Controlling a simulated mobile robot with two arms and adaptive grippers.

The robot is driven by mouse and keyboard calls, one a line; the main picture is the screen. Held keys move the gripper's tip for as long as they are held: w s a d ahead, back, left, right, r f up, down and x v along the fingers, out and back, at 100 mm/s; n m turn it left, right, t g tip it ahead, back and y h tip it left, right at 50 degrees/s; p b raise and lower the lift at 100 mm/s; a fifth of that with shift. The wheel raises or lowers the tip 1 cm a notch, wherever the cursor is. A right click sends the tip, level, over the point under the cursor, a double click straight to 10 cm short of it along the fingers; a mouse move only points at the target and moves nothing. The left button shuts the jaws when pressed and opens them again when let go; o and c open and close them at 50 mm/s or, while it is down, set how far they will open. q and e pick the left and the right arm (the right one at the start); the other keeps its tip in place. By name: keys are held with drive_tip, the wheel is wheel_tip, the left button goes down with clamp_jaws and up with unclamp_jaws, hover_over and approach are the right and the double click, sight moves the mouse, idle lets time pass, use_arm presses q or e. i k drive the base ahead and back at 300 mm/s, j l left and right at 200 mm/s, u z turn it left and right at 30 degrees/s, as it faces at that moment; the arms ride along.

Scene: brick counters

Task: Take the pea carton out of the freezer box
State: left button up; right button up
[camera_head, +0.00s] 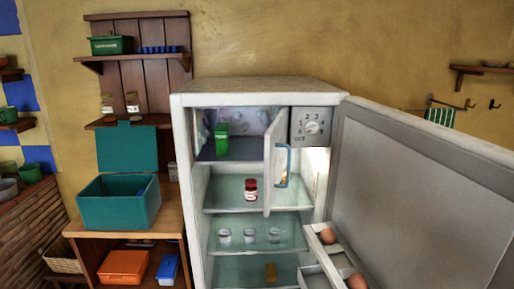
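A green carton (222,142), which looks like the pea carton, stands upright inside the freezer box (205,155) at the top left of the open fridge. The small white freezer door (275,165) with a blue handle (285,165) is swung open, to the right of the carton. Neither of my grippers shows in the head view.
The large fridge door (420,190) stands wide open to the right, with eggs (328,236) in its shelf. A red-and-white jar (251,189) and glass cups (250,236) stand on lower shelves. An open teal box (118,209) sits on the left counter.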

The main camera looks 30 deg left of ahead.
sight(222, 130)
drive_tip(key=i+l+u, duration=0.1)
drive_tip(key=u, duration=0.25)
drive_tip(key=l+u, duration=0.35)
drive_tip(key=i+l+u, duration=0.1)
drive_tip(key=u, duration=0.25)
